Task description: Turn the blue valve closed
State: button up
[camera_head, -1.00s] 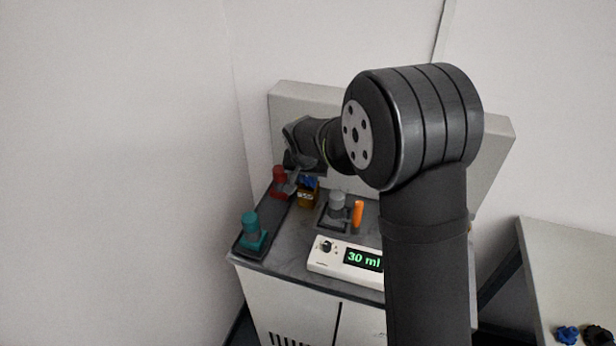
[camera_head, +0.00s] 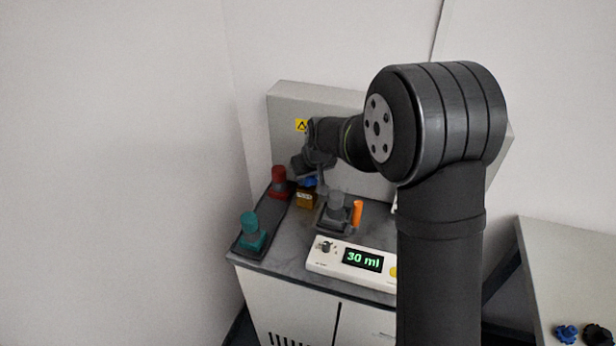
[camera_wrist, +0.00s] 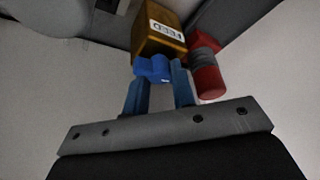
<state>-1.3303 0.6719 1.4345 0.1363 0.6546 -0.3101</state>
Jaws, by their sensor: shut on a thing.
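The blue valve (camera_wrist: 155,68) sits on the front of a yellow-brown block with a white label reading FEED (camera_wrist: 160,30). In the wrist view the two blue fingers of my gripper (camera_wrist: 160,84) reach up to the valve, one on each side, and are shut on it. In the head view my gripper (camera_head: 316,180) is over the block (camera_head: 305,200), and a bit of the blue valve (camera_head: 307,182) shows under it. The valve's exact turn angle is hard to tell.
A red-capped part (camera_head: 279,180) stands close left of the block; it also shows in the wrist view (camera_wrist: 205,70). A panel rises behind.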

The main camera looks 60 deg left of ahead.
dwell(0.4)
jog(key=o, duration=1)
jog(key=shift+r, duration=0.1)
jog(key=v, duration=1.7)
jog(key=shift+r, duration=0.15)
jog(key=x, duration=1.7)
jog(key=shift+f, duration=0.25)
